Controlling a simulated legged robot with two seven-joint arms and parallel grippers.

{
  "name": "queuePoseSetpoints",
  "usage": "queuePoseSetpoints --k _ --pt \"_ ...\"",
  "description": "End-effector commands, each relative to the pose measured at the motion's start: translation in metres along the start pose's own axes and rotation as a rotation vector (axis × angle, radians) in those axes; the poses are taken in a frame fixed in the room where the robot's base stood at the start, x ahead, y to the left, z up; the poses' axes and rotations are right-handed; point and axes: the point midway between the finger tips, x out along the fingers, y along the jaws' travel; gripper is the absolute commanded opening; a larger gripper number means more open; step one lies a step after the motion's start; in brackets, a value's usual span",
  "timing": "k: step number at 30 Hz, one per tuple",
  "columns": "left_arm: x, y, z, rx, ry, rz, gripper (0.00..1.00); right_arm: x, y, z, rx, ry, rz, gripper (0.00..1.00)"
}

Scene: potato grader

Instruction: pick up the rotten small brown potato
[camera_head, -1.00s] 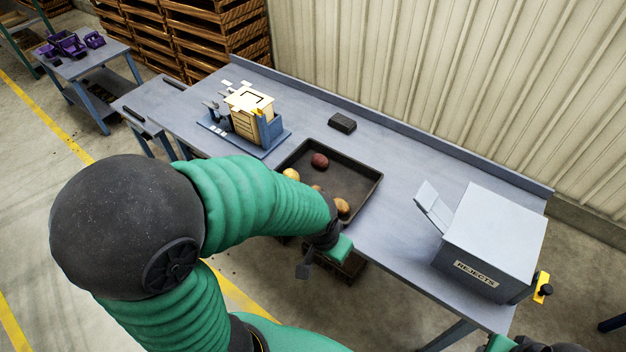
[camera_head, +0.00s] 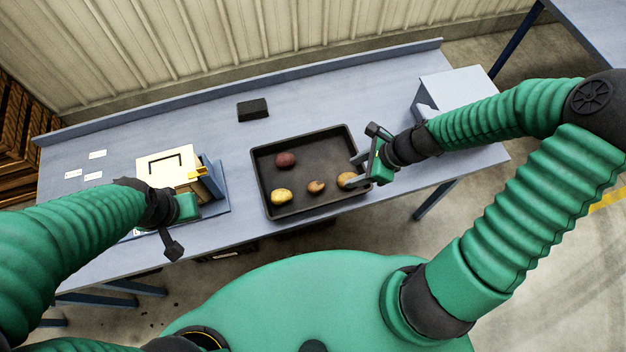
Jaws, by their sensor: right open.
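A small brown potato (camera_head: 316,187) with a darker patch lies near the front of the black tray (camera_head: 262,168); it seems to be the rotten one. A yellow potato (camera_head: 282,197) lies left of it, a dark red potato (camera_head: 285,160) behind it, and an orange-brown potato (camera_head: 345,180) to its right. My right gripper (camera_head: 355,171) is open at the tray's right side, close to the orange-brown potato, which it partly hides; no potato is visibly held. My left gripper (camera_head: 172,226) is at the table's front left, apart from the tray; its jaw opening is unclear.
A beige and blue device (camera_head: 168,168) stands left of the tray, near my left gripper. A black block (camera_head: 253,110) lies behind the tray. A grey box (camera_head: 455,90) stands at the right, behind my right arm.

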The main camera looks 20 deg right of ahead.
Motion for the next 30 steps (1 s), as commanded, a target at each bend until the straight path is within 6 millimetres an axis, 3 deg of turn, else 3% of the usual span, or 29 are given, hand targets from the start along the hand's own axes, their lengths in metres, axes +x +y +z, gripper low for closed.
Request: queuePoseSetpoints --k 2,12,20,27,30 --pt "0.000 0.000 0.000 0.000 0.000 0.000 0.00 0.008 0.000 0.007 0.054 -0.016 -0.003 0.50" --pt "0.006 0.000 0.002 -0.001 -0.001 0.000 0.00 0.096 0.004 0.015 0.053 -0.005 -0.002 0.50" --pt "0.003 0.000 0.001 -0.001 -0.001 0.000 0.00 0.126 0.003 0.014 0.053 -0.005 -0.007 0.50" --pt "-0.004 0.000 -0.001 -0.001 0.000 0.000 0.00 0.167 0.003 0.011 0.052 -0.004 -0.006 0.50" --pt "-0.004 0.000 -0.001 -0.001 0.000 0.000 0.00 0.172 0.002 0.010 0.052 -0.003 -0.009 0.50"
